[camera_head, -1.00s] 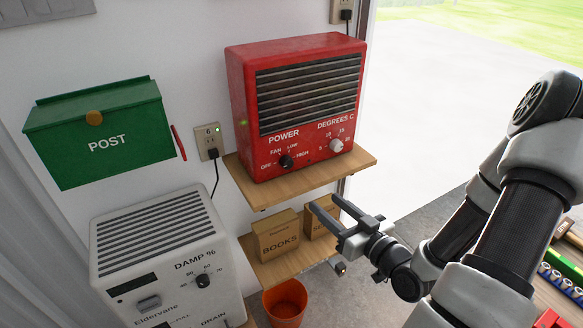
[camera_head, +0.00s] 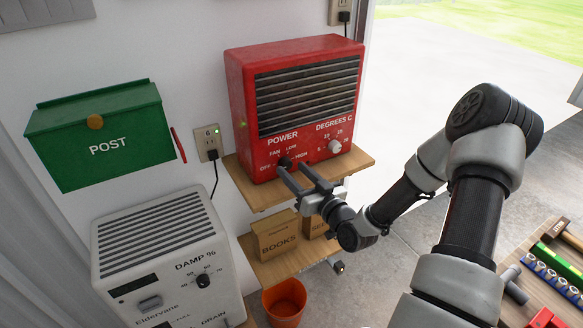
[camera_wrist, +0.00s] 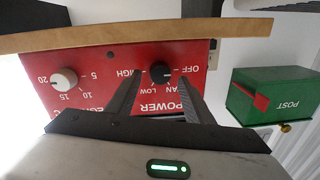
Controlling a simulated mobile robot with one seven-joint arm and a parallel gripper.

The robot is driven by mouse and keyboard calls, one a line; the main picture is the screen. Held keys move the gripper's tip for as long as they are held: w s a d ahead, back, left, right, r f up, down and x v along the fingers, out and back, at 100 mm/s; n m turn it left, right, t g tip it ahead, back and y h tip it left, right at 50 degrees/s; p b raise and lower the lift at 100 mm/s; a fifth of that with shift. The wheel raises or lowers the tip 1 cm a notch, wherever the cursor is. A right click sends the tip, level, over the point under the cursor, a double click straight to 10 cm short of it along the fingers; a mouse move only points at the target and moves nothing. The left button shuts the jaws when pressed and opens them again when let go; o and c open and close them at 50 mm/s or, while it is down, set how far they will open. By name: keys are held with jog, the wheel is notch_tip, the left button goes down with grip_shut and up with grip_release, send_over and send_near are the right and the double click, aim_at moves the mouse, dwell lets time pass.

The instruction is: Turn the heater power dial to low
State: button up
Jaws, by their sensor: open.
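The red heater (camera_head: 240,120) stands on a wooden shelf against the wall. Its black power dial (camera_head: 285,162) is on the lower front, with OFF, FAN, LOW and HIGH marked around it. The dial also shows upside down in the wrist view (camera_wrist: 160,72); its exact setting is too small to read surely. My gripper (camera_head: 290,167) is open in front of the dial. In the wrist view its two fingers (camera_wrist: 160,78) lie on either side of the dial. I cannot tell whether they touch it.
The white degrees dial (camera_head: 334,146) is right of the power dial. The wooden shelf (camera_head: 350,165) juts out under the heater. Below are boxes (camera_head: 275,238) and an orange bucket (camera_head: 285,303). A green post box (camera_head: 100,140) and a white dehumidifier (camera_head: 165,250) are left.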

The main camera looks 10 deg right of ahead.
jog(key=shift+x, duration=1)
jog(key=c, duration=1)
jog(key=shift+c, duration=0.2)
